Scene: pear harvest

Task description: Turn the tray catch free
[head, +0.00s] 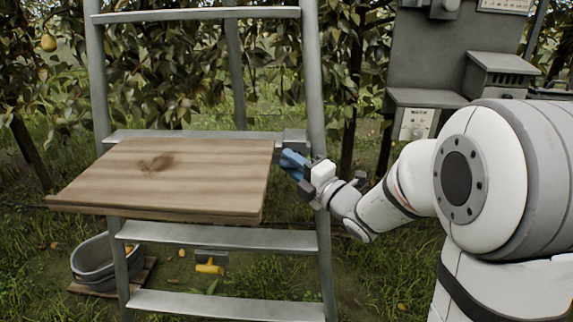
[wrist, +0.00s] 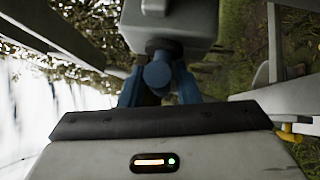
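The wooden tray (head: 165,178) lies across the ladder and looks level. A grey box (head: 295,138) is on the ladder's right rail, by the tray's far right corner; in the wrist view the grey box (wrist: 167,22) carries a round blue-grey knob, which I take as the tray catch (wrist: 157,72). My gripper (head: 293,162) is at the tray's right edge, just below that box. In the wrist view its blue fingers (wrist: 158,88) stand on both sides of the knob and appear to touch it. The finger tips are partly hidden, and the knob is hidden in the head view.
Ladder rungs (head: 215,237) run above and below the tray. A yellow-handled thing (head: 210,268) hangs under a lower rung. A grey panel with shelves (head: 425,60) stands at right, behind my arm. A pear (head: 48,43) hangs at upper left.

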